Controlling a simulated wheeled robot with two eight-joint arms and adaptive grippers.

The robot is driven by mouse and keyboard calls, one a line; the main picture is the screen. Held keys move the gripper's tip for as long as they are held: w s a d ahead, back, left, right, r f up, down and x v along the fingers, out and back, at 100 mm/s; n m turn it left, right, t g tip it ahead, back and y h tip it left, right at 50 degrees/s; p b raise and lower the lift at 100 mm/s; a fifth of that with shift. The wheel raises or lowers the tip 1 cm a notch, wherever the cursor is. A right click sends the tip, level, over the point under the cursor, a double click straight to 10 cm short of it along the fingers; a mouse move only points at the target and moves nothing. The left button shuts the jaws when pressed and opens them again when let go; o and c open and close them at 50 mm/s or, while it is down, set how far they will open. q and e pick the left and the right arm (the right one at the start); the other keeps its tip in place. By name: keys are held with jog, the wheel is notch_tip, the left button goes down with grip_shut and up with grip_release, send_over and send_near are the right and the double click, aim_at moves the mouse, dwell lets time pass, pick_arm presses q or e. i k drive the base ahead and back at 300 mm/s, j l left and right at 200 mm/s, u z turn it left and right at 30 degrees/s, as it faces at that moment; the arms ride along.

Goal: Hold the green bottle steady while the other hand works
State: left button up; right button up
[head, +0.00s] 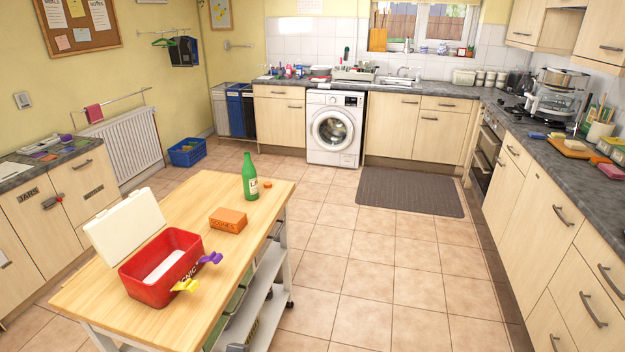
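The green bottle (250,178) stands upright at the far end of the wooden trolley top. It has a pale label on its lower body, and nothing touches it. A small orange cap-like disc (267,184) lies on the wood just right of it. Neither of my grippers shows in the head view.
On the same trolley top (150,323), an orange brick-like block (228,220) lies nearer than the bottle. A red box (160,268) with an open white lid (124,227) and yellow and purple clips stands at the near left. Tiled floor (385,270) is clear to the right.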

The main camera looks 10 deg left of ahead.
aim_at(249, 173)
jog(key=i+l, duration=0.2)
jog(key=i, duration=0.2)
jog(key=i+l+z, duration=0.1)
jog(key=i, duration=0.3)
jog(key=i+l, duration=0.45)
jog(key=i, duration=0.4)
jog(key=i+u, duration=0.4)
jog(key=i+l+u, duration=0.35)
jog(key=i+u, duration=0.2)
jog(key=u, duration=0.2)
jog(key=i+u, duration=0.2)
jog(key=u, duration=0.25)
jog(key=i+u, duration=0.2)
jog(key=u, duration=0.2)
jog(key=i+l+u, duration=0.15)
jog(key=u, duration=0.25)
jog(key=i+l+u, duration=0.15)
jog(key=u, duration=0.3)
